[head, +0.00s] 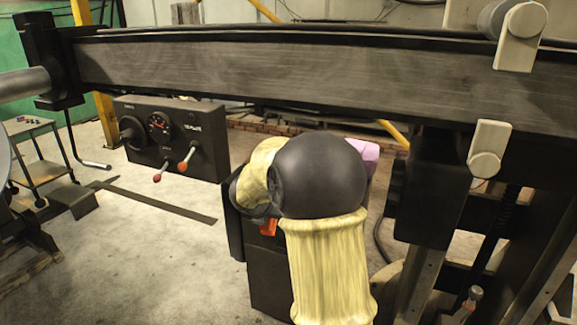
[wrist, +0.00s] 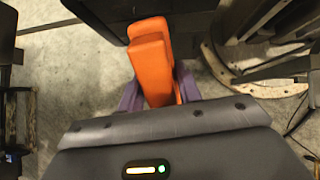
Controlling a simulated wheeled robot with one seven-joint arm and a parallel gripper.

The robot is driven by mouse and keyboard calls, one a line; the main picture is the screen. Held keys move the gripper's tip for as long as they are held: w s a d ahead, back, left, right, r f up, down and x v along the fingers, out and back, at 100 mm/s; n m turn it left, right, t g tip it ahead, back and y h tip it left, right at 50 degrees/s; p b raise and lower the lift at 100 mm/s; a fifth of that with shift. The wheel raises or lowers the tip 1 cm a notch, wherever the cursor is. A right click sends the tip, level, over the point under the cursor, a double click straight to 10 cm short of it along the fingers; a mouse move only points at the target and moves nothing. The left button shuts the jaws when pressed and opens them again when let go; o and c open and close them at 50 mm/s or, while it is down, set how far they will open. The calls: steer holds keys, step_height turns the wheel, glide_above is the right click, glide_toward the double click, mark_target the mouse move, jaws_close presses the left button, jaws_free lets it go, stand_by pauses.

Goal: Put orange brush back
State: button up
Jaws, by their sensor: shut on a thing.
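The orange brush (wrist: 150,50) shows in the wrist view as an orange block. It sits between the two purple fingers of my gripper (wrist: 158,88), which is shut on it. Its far end is close to a dark box-like part (wrist: 90,12) at the top of the view; I cannot tell whether they touch. In the head view only a small orange patch of the brush (head: 268,227) shows beside my arm. My arm hides most of the brush and the gripper there.
A long dark boom (head: 290,68) crosses the head view above my arm. A control box with levers (head: 170,138) hangs below it at left. A dark column (head: 440,180) stands close at right. A round base plate (wrist: 225,55) and concrete floor show in the wrist view.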

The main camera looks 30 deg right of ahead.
steer(key=s+a+f+g+y, duration=0.2)
steer(key=a+f, duration=0.3)
steer(key=f, duration=0.4)
steer(key=s+a+f+m+g+y+p, duration=0.1)
steer(key=s+a+f, duration=0.3)
steer(key=f, duration=0.6)
steer(key=s+a+f+m+g+y, duration=0.1)
steer(key=s+a+f+g+y, duration=0.1)
steer(key=a+f, duration=0.4)
step_height(320, 180, down, 4)
steer(key=shift+s+a+r+g+y+p, duration=0.15)
steer(key=shift+s+g+y+p, duration=0.25)
steer(key=shift+s+g, duration=0.3)
